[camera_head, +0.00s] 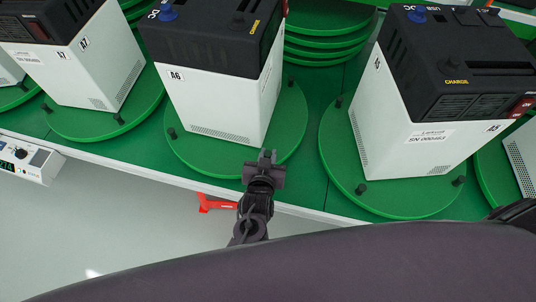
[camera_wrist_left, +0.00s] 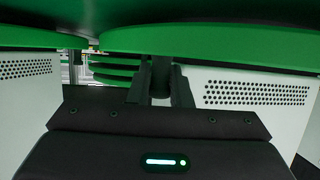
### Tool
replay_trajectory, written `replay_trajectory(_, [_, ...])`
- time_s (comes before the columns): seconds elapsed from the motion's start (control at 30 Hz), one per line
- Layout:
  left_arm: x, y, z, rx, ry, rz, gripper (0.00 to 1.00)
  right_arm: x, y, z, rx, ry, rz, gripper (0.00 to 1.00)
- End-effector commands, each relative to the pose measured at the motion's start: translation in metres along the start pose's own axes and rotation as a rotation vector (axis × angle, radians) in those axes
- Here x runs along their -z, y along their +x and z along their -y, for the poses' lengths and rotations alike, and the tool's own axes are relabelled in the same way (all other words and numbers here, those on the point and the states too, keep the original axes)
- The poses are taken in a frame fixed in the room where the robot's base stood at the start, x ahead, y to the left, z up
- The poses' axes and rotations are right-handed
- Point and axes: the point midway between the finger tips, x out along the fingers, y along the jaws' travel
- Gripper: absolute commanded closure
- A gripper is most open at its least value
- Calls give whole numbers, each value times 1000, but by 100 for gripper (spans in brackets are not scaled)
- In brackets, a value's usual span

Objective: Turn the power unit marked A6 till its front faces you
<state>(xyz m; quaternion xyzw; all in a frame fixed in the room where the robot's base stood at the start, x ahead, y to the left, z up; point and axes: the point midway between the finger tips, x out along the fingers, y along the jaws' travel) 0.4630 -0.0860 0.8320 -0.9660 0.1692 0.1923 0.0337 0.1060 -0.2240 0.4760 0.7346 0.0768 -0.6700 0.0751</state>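The power unit A6 (camera_head: 215,103) is a white box with a black top, standing on a round green turntable (camera_head: 205,163). Its A6 label and a vented side face me; the black panel with a red part shows at its right side. Black pegs stand on the turntable rim, one at the left (camera_head: 172,133). My left gripper (camera_head: 267,155) is at the near rim of this turntable. In the left wrist view, its fingers (camera_wrist_left: 160,85) sit on both sides of a dark upright peg (camera_wrist_left: 161,75), seemingly closed on it. My right gripper does not show.
Another unit, A5 (camera_head: 408,155), stands to the right on its own turntable (camera_head: 400,200); unit A7 (camera_head: 95,75) stands left on another. Stacked green discs (camera_head: 322,48) lie behind. A control box (camera_head: 28,160) is at the left edge, a red object (camera_head: 216,204) below the table edge.

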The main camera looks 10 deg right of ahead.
Motion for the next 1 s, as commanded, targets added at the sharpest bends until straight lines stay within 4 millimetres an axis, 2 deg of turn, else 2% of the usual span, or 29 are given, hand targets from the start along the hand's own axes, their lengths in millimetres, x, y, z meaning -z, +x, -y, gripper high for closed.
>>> replay_trajectory(0.03, [1, 1, 3, 7, 0, -3, 81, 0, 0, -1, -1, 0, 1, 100])
replay_trajectory(0.2, [1, 0, 3, 7, -1, -3, 61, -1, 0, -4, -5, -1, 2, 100])
replay_trajectory(0.53, [0, -4, 2, 4, -1, -1, 61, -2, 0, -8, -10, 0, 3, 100])
replay_trajectory(1.0, [-1, -70, 3, 6, -1, -1, 61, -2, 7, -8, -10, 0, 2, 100])
